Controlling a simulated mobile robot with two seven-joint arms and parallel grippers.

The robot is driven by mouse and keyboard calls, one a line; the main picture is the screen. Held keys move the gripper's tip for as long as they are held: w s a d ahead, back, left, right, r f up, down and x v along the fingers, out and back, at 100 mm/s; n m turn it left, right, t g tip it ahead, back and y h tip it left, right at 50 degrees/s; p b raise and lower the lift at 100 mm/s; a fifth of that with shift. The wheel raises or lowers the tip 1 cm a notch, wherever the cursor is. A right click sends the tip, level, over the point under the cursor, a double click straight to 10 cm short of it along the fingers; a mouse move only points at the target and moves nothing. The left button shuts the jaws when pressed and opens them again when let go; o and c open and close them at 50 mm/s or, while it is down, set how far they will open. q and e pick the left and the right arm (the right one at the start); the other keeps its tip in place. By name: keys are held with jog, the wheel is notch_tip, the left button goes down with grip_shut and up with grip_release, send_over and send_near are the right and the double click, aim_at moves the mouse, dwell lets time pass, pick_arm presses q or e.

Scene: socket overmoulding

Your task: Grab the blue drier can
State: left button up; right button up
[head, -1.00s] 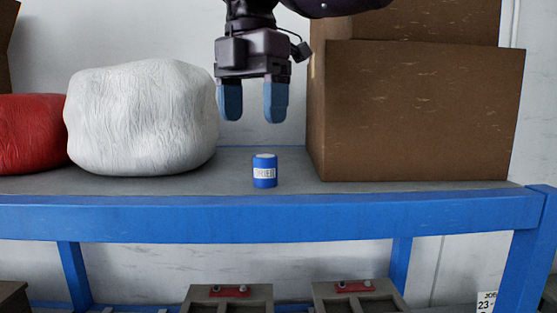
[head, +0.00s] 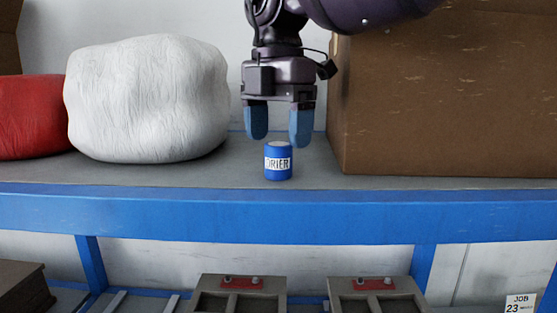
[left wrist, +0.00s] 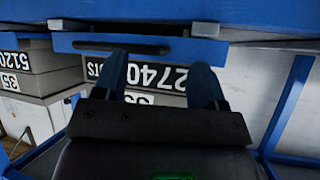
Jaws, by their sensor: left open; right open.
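The blue drier can (head: 278,165) stands upright on the grey shelf (head: 220,176), with a white label reading "DRIER" and a pale top. My right gripper (head: 278,125) is open and empty, pointing down with blue fingertips just above the can, one to each side of it as seen in the head view. Whether the fingers line up with the can in depth is hard to tell. My left gripper (left wrist: 165,80) shows only in the left wrist view. It is open and empty, in front of grey boxes with printed numbers.
A large white sack (head: 148,100) and a red sack (head: 35,118) lie left of the can. A big cardboard box (head: 440,110) stands close on the right. The blue shelf edge (head: 250,212) runs along the front. Grey moulds (head: 240,297) sit below.

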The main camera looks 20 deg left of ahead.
aim_at(277, 144)
notch_tip(277, 144, down, 5)
jog(key=shift+w+r, duration=0.1)
jog(key=shift+w, duration=0.05)
jog(key=shift+c, duration=0.3)
jog(key=c, duration=1)
jog(key=shift+o, duration=0.2)
jog(key=shift+r, duration=0.1)
notch_tip(277, 144, up, 20)
